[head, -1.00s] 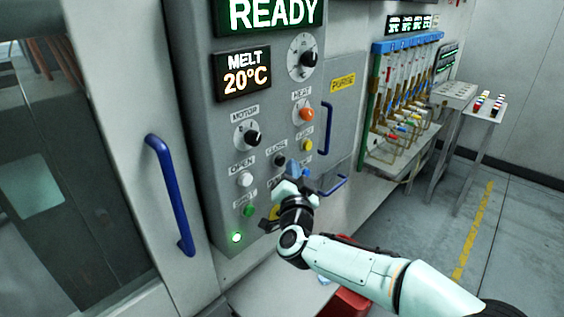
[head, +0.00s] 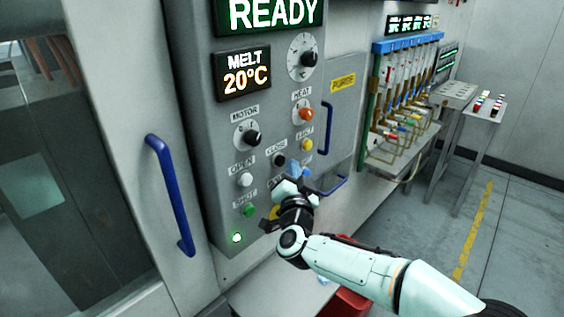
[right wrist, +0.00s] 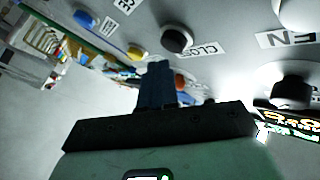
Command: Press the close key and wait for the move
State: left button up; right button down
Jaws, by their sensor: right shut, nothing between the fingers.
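The black close key (head: 279,160) sits under its CLOSE label on the grey control panel (head: 222,130). It also shows in the right wrist view (right wrist: 176,38), beside the CLOSE label. My right gripper (head: 294,170) is shut and empty, just below and right of the key in the head view. In the right wrist view its dark blue fingertips (right wrist: 157,68) point at the panel near the key. They look slightly apart from it, but I cannot tell the depth. The display (head: 268,12) reads READY. My left gripper is not in view.
Close by are the white open button (head: 244,179), yellow eject button (head: 306,145), green button (head: 249,210), motor knob (head: 252,138) and orange heat knob (head: 306,114). Blue handles (head: 170,195) stick out at left and right. A lit green lamp (head: 237,238) is low on the panel.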

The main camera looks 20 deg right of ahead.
jog(key=shift+w, duration=0.15)
jog(key=shift+w+a, duration=0.2)
jog(key=shift+w, duration=0.1)
